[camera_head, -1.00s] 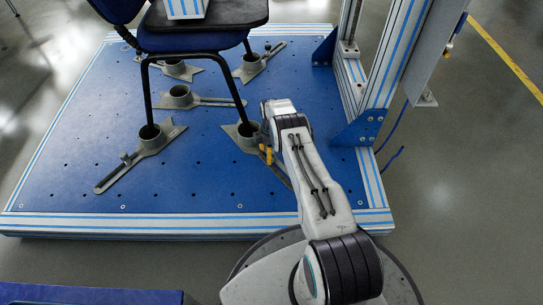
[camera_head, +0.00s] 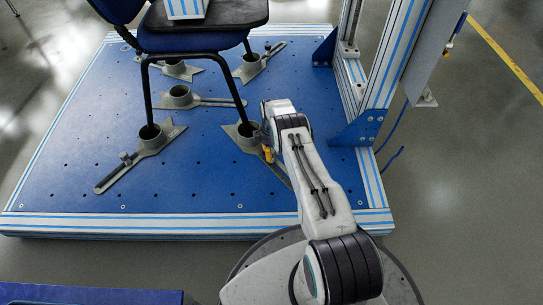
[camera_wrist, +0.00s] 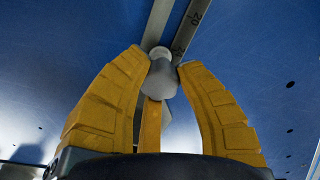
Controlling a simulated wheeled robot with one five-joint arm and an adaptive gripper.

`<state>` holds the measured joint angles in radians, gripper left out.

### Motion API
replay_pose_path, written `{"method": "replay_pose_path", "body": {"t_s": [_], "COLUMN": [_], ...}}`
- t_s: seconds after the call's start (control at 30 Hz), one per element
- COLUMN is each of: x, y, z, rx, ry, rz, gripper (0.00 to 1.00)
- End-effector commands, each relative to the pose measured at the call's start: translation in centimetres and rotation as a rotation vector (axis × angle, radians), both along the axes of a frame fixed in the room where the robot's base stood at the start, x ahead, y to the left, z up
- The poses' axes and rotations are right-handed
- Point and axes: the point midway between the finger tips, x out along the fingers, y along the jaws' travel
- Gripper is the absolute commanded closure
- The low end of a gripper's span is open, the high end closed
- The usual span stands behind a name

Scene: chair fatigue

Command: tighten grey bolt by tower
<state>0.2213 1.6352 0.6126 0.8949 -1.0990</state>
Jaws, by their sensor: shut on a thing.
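The grey bolt (camera_wrist: 160,75) shows in the wrist view between the yellow fingers of my gripper (camera_wrist: 160,66). It has a rounded grey head. The fingers close around it from both sides, and a third yellow finger part stands behind it. In the head view my gripper (camera_head: 267,153) is low at the front right clamp (camera_head: 248,143), on the side toward the tower (camera_head: 393,60). The bolt is hidden there behind my arm and fingers. The clamp holds a black chair leg in its round cup.
The blue platform (camera_head: 215,185) carries several more grey clamps, one at the front left (camera_head: 150,145) with its own bolt. The chair (camera_head: 195,42) stands above them. A blue bracket (camera_head: 360,128) at the tower foot is right of my arm.

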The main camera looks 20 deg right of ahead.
Motion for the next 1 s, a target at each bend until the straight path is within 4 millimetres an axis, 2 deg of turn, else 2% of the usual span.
{"method": "replay_pose_path", "body": {"t_s": [0.23,0.57,0.6,0.87,1.0], "x": [-0.01,-0.02,-0.03,-0.02,-0.01], "y": [-0.01,-0.02,-0.02,-0.02,-0.02], "z": [-0.1,-0.1,-0.1,-0.07,-0.05], "rx": [0.0,0.0,0.0,0.0,0.0], "ry": [0.0,0.001,0.001,0.001,0.001], "rz": [-0.192,-0.228,-0.227,-0.225,-0.225], "gripper": [1.0,1.0,0.66,0.43,0.42]}}
